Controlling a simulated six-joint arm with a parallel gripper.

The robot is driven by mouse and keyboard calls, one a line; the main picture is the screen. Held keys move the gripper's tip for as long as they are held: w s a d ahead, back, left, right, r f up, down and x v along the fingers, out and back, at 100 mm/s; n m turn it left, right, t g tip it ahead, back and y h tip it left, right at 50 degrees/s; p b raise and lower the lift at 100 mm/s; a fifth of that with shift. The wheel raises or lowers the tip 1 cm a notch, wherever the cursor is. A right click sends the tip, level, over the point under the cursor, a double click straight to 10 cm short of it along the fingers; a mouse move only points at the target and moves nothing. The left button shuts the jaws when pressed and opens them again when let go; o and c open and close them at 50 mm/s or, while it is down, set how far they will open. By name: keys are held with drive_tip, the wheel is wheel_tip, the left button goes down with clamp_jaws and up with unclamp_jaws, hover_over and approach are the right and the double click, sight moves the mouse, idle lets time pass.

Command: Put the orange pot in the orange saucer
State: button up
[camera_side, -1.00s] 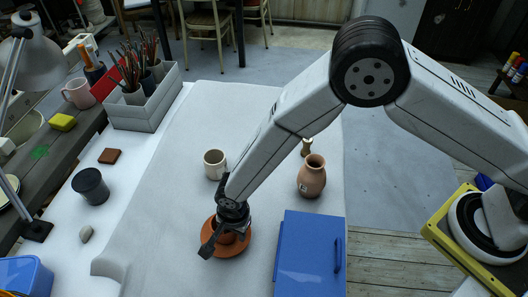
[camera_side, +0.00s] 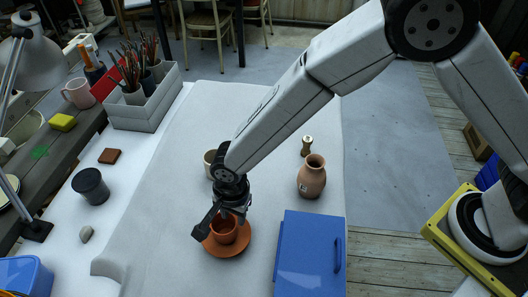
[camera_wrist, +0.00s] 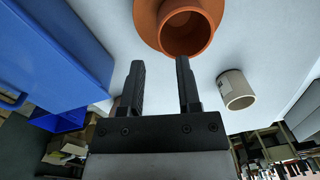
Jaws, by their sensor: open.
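The orange pot (camera_side: 224,231) stands upright in the orange saucer (camera_side: 240,246) on the white-covered table in the side view. In the wrist view the pot (camera_wrist: 187,36) shows its open mouth, with the saucer (camera_wrist: 146,18) around its base. My gripper (camera_side: 219,214) is above and just behind the pot in the side view and hides part of its rim. In the wrist view my gripper (camera_wrist: 160,72) has its two fingers apart with nothing between them. The pot is beyond the fingertips there, clear of them.
A cream cup (camera_side: 209,163) stands behind my gripper and shows in the wrist view (camera_wrist: 236,90). A clay vase (camera_side: 312,177) and a small brass-coloured object (camera_side: 307,146) stand to the right. A blue box (camera_side: 310,252) is at front right.

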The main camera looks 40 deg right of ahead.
drive_tip(key=shift+r, duration=1.85)
drive_tip(key=shift+d, duration=0.15)
drive_tip(key=d+r+n+t, duration=0.1)
drive_tip(key=d+r+n, duration=0.2)
drive_tip(key=d, duration=0.6)
drive_tip(key=d+r+n, duration=0.3)
drive_tip(key=d, duration=0.5)
drive_tip(key=s+d+r+n, duration=0.1)
drive_tip(key=s+d+n, duration=0.2)
drive_tip(key=d, duration=0.4)
drive_tip(key=s+d+r+n+t, duration=0.1)
drive_tip(key=s+d+n, duration=0.1)
drive_tip(key=s+d, duration=0.2)
drive_tip(key=d, duration=0.2)
drive_tip(key=shift+d+r+n, duration=0.3)
drive_tip(key=shift+d+n, duration=0.05)
drive_tip(key=shift+n, duration=0.05)
